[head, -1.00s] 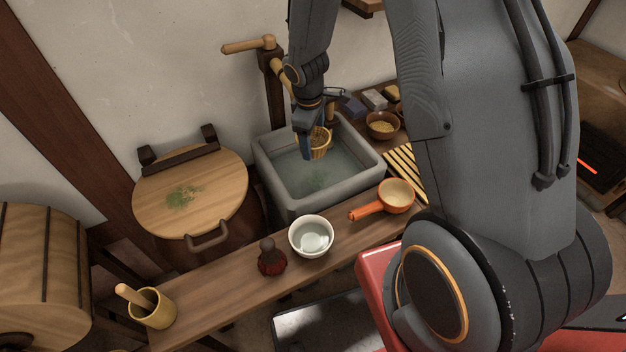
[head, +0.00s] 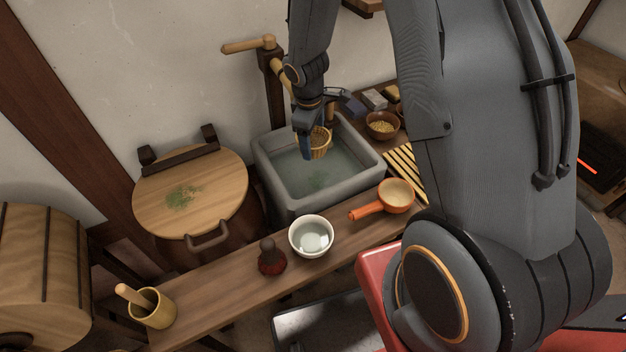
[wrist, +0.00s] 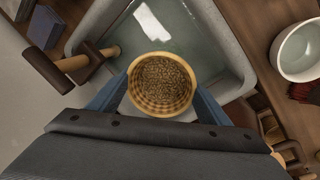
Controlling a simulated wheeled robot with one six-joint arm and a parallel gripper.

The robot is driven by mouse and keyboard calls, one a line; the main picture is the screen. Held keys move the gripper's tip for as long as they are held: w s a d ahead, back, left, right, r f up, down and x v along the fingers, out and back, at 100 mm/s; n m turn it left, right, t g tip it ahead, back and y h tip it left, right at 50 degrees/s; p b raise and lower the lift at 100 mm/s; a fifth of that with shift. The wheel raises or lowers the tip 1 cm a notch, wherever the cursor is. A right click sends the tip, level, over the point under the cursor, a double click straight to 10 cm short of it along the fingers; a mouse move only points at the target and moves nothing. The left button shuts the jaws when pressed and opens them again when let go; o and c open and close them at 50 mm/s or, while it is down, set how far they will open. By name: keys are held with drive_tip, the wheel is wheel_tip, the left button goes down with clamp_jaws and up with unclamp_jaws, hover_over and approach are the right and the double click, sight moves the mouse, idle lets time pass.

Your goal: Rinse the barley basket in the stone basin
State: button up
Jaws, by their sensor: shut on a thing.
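The barley basket (head: 320,141) is a small woven basket, held over the stone basin near its back edge. In the wrist view the basket (wrist: 160,107) is full of brown grain. My gripper (head: 306,146) is shut on the basket, with a blue finger on either side of it. The grey stone basin (head: 360,171) holds greenish water with a green patch in it. The basket's underside is hidden, so I cannot tell whether it touches the water. A wooden spout (head: 249,46) on a post stands behind the basin.
A white bowl (head: 311,251), a dark red brush (head: 271,262), an orange-handled pan (head: 396,193) and a yellow cup with a pestle (head: 158,311) stand along the front plank. A round wooden lid (head: 223,189) is left of the basin. A grain bowl (head: 381,132) is behind right.

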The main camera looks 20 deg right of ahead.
sight(314, 140)
idle(0.4)
wheel_tip(314, 140, up, 4)
drive_tip(key=p, duration=0.4)
drive_tip(key=shift+r, duration=0.1)
idle(0.6)
